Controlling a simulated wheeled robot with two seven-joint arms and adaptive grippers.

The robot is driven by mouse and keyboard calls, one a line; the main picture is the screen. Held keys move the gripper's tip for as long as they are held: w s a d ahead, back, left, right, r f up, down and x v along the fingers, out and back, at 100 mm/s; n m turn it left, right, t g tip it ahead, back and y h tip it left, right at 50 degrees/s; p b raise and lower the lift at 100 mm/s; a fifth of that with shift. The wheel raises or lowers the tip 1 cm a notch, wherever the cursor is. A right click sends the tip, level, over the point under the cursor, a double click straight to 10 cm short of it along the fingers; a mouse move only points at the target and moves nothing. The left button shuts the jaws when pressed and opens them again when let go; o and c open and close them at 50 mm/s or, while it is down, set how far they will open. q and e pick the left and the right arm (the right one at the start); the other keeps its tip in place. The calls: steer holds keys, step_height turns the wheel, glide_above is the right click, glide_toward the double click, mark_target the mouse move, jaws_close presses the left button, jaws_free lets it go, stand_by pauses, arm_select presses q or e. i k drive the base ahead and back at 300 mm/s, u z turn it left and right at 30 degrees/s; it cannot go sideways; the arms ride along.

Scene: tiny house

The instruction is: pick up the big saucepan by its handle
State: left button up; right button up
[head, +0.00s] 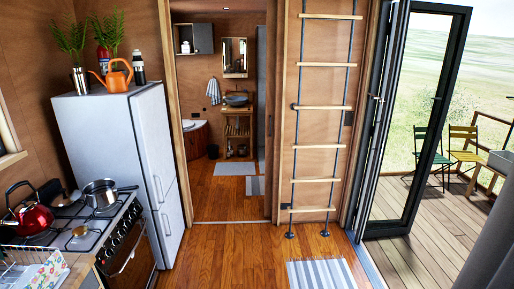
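A steel saucepan (99,194) stands upright on the stove (85,223) at the lower left of the head view. Its handle (126,188) points right, past the stove's front edge. Only one saucepan shows clearly, so I cannot compare its size with others. A dark pan-like shape, partly hidden, lies behind the red kettle. Neither of my grippers shows in the head view.
A red kettle (28,212) stands left of the saucepan. A white fridge (128,150) rises just behind the stove. The wooden floor (225,255) right of the stove is clear up to a striped rug (318,274). A ladder (325,105) stands beyond.

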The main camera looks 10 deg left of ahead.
mark_target(113, 192)
steer(key=u, duration=0.65)
steer(key=i, duration=1.9)
steer(key=u, duration=1)
